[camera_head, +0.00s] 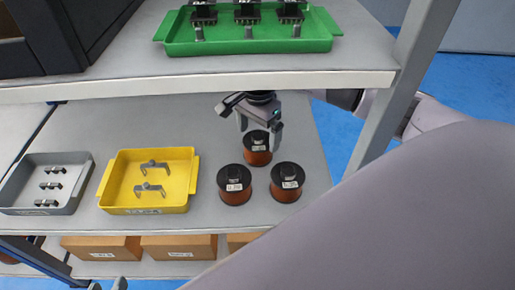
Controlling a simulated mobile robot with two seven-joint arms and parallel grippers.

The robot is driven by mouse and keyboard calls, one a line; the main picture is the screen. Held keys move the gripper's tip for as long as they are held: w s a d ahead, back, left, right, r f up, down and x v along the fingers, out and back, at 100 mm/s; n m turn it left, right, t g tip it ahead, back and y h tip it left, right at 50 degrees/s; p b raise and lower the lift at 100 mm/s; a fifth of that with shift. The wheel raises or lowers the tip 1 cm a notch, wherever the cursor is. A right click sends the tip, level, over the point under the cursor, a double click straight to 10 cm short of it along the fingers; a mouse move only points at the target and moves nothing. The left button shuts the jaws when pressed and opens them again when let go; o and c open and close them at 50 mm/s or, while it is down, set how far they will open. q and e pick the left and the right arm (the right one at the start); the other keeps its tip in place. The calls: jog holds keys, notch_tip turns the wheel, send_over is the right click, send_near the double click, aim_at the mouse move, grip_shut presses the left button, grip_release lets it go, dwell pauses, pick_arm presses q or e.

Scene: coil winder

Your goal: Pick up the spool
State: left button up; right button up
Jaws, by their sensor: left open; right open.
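Three copper-wound spools with black tops and white labels stand upright on the middle shelf: a back spool (257,157), a front left spool (235,195) and a front right spool (286,193). My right gripper (259,131), its arm coming from the right, is open above the back spool, with a finger on each side of its top. I cannot tell whether the fingers touch it. Only the fingertips of my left gripper (108,285) show at the bottom edge, apart and empty, well away from the spools.
A yellow tray (185,203) with two brackets and a grey tray (15,195) with small parts stand left on the middle shelf (200,120). Above is a shelf with a green tray (250,47); cardboard boxes (180,246) sit below. A grey post (385,110) rises at right.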

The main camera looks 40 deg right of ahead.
aim_at(258, 144)
notch_tip(258, 144, down, 4)
jog(key=shift+s+a+f+b, duration=0.15)
jog(key=shift+f+b, duration=0.1)
jog(key=shift+b, duration=0.4)
jog(key=shift+r, duration=0.15)
jog(key=c, duration=1.4)
pick_arm(q)
jog(key=shift+w+d+f+h, duration=0.1)
jog(key=shift+w+d+h, duration=0.2)
jog(key=shift+d, duration=0.25)
pick_arm(e)
jog(key=shift+o, duration=0.2)
